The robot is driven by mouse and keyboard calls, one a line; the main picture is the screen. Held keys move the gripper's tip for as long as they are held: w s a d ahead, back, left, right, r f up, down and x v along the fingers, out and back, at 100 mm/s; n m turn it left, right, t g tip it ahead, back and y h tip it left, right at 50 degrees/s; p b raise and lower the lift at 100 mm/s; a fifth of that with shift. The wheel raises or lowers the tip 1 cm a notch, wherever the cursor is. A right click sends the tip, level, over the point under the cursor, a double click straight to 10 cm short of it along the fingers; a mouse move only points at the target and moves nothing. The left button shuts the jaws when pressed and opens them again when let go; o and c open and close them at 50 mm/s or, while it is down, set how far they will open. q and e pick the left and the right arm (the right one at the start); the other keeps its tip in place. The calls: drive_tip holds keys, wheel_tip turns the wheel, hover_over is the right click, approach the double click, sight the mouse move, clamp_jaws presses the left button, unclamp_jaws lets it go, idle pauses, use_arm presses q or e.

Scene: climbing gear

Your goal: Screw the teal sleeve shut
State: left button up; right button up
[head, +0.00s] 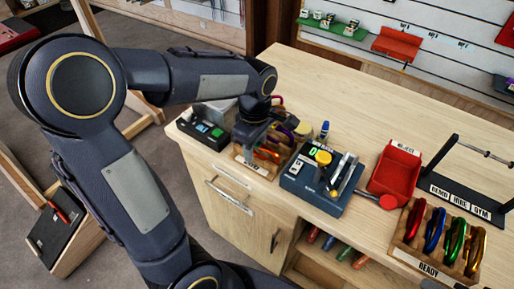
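My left gripper (252,152) points down over a wooden tray (259,169) near the left end of the workbench. The tray holds several carabiners; a red and orange one (267,153) shows right beside the fingers, and a purple one (285,134) lies behind. The gripper and wrist hide part of the tray. I cannot make out a teal sleeve, nor whether the fingers are apart or closed on something. My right gripper is not in view.
A blue device (315,190) with a yellow knob stands right of the tray. Further right are a red bin (396,170), a black labelled stand (455,190) and a wooden READY rack (413,250) of coloured carabiners. The bench's back middle (350,105) is clear.

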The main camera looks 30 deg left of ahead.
use_arm(q)
drive_tip(key=shift+s, duration=0.4)
drive_tip(key=shift+r, duration=0.15)
drive_tip(key=shift+r+p, duration=1.2)
drive_tip(key=shift+r, duration=0.1)
drive_tip(key=shift+w, duration=0.1)
drive_tip(key=shift+w, duration=0.65)
drive_tip(key=shift+f, duration=0.15)
drive_tip(key=shift+d+f+b, duration=0.1)
drive_tip(key=shift+f+b, duration=0.85)
drive_tip(key=shift+f, duration=0.4)
